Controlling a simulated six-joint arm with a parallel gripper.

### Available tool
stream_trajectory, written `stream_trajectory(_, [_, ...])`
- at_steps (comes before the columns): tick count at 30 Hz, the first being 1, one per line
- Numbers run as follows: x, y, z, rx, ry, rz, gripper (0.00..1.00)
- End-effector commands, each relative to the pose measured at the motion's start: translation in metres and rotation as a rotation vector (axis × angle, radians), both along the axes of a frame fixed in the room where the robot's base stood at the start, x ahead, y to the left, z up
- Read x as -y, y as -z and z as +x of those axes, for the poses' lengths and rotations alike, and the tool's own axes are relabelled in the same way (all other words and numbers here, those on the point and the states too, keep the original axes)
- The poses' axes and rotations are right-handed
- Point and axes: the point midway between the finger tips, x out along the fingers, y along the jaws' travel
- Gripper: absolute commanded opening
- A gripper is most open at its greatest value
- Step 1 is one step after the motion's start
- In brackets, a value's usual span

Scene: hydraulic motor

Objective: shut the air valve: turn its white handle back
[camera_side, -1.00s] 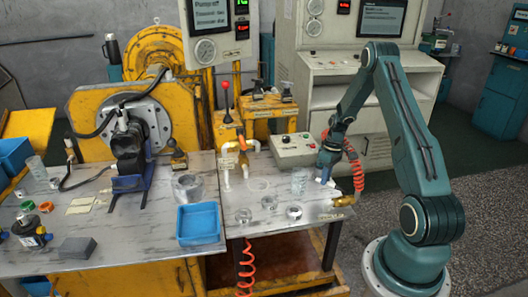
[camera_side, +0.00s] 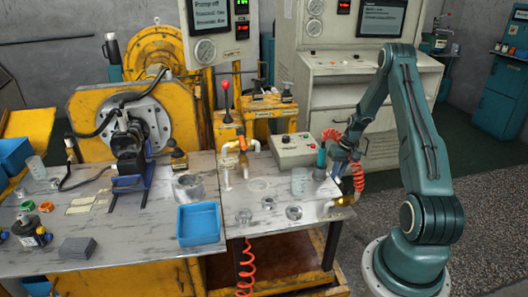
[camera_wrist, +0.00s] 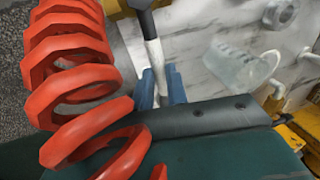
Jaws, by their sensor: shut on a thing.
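In the wrist view, the white handle (camera_wrist: 151,50) runs from a dark clamp at the top down between the blue fingertips of my gripper (camera_wrist: 161,88). The gripper is shut on the handle. In the side view, the brass air valve (camera_side: 345,201) sits at the right front edge of the small table. My gripper is just above and behind it there; its fingertips are hard to make out in that view. The exact angle of the handle is unclear from the side.
A red coiled hose (camera_wrist: 72,70) crosses the left of the wrist view. A grey control box (camera_side: 295,150) is behind. A blue tray (camera_side: 198,223) lies further left.

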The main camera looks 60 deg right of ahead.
Motion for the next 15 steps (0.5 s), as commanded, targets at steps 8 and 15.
stream_trajectory(8, [0.0015, -0.0005, -0.0024, -0.003, 0.018, 0.000, 0.00])
stream_trajectory(15, [0.0016, -0.0004, -0.0026, -0.003, 0.018, -0.001, 0.29])
